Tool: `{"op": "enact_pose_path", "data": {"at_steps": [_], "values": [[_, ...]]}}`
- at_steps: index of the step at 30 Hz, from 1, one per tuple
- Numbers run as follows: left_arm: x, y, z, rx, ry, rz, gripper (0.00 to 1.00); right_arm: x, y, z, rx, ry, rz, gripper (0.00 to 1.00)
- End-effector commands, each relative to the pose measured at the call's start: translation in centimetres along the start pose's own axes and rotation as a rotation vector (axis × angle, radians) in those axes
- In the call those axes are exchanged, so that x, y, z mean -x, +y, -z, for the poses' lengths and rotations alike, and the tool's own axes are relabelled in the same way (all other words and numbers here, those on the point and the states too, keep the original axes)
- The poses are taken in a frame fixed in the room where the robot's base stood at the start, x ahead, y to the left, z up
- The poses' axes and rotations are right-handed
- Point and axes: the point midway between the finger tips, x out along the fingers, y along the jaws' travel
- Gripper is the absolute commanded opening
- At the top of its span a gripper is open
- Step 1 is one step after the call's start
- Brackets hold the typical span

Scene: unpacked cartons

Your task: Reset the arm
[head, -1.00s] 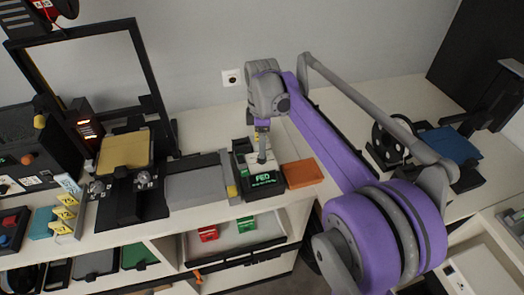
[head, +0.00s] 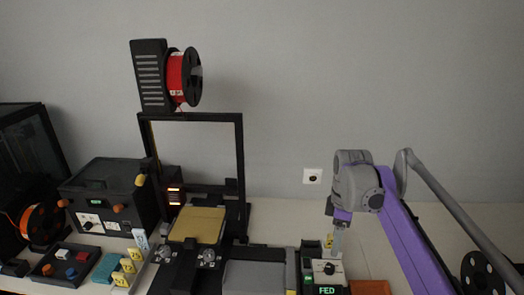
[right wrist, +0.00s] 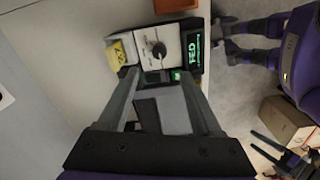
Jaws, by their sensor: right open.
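My right arm (head: 405,232) is purple and grey and comes in from the right in the head view. Its gripper (head: 337,243) points down at a small black and white box (head: 327,270) with a knob and a green lit "FED" display. In the right wrist view my right gripper (right wrist: 155,76) is open, its two fingers apart with nothing held between them. The box (right wrist: 156,32) lies just beyond the fingertips there; I cannot tell whether they touch it.
A printer frame (head: 241,165) with a yellow plate (head: 197,225) stands left of the box. A red spool (head: 183,75) is above it. An orange tray (head: 370,287) is right of the box. A carton (right wrist: 284,118) is on the floor.

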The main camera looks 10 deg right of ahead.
Motion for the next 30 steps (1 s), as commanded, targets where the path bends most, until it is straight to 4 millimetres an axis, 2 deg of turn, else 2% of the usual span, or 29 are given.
{"op": "enact_pose_path", "data": {"at_steps": [5,8,15,18,21,24,30], "values": [[0.0,0.0,0.0,0.0,0.0,0.0,1.0,-0.9,-3.6,0.6,-0.15,0.027,-0.064,0.66],[0.0,0.0,0.0,0.0,0.0,0.0,1.0,-2.4,-7.1,0.8,-0.307,0.068,-0.123,0.66],[0.0,0.0,0.0,0.0,0.0,0.0,1.0,-8.0,-16.0,0.4,-0.702,0.232,-0.232,0.66],[0.0,0.0,0.0,0.0,0.0,0.0,1.0,-10.6,-19.1,0.0,-0.842,0.307,-0.251,0.66],[0.0,0.0,0.0,0.0,0.0,0.0,1.0,-12.7,-21.3,-0.4,-0.949,0.37,-0.258,0.66],[0.0,0.0,0.0,0.0,0.0,0.0,1.0,-14.0,-22.5,-0.7,-1.018,0.412,-0.258,0.66],[0.0,0.0,0.0,0.0,0.0,0.0,1.0,-14.7,-23.2,-0.8,-1.058,0.435,-0.256,0.66]]}}
